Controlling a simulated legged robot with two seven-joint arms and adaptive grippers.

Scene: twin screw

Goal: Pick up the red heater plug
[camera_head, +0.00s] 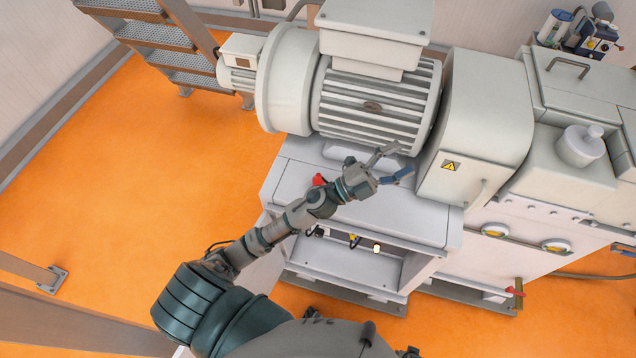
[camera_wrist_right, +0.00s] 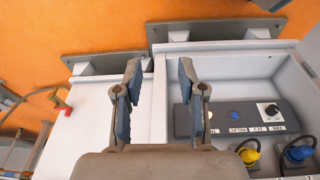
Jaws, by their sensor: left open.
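A small red object (camera_head: 319,180), which may be the red heater plug, shows on the grey-white cabinet top in the head view. My left arm partly hides it. My left gripper (camera_head: 388,166) is open and empty over the cabinet top, to the right of the red object and in front of the motor. In the right wrist view my right gripper (camera_wrist_right: 160,100) is open, its two fingers apart with nothing between them. It is above the white cabinet, beside a recess with a yellow plug (camera_wrist_right: 249,153) and a blue plug (camera_wrist_right: 297,153). No red plug shows there.
A red valve handle (camera_wrist_right: 62,104) shows at the left in the right wrist view. Open orange floor (camera_head: 120,160) lies to the left.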

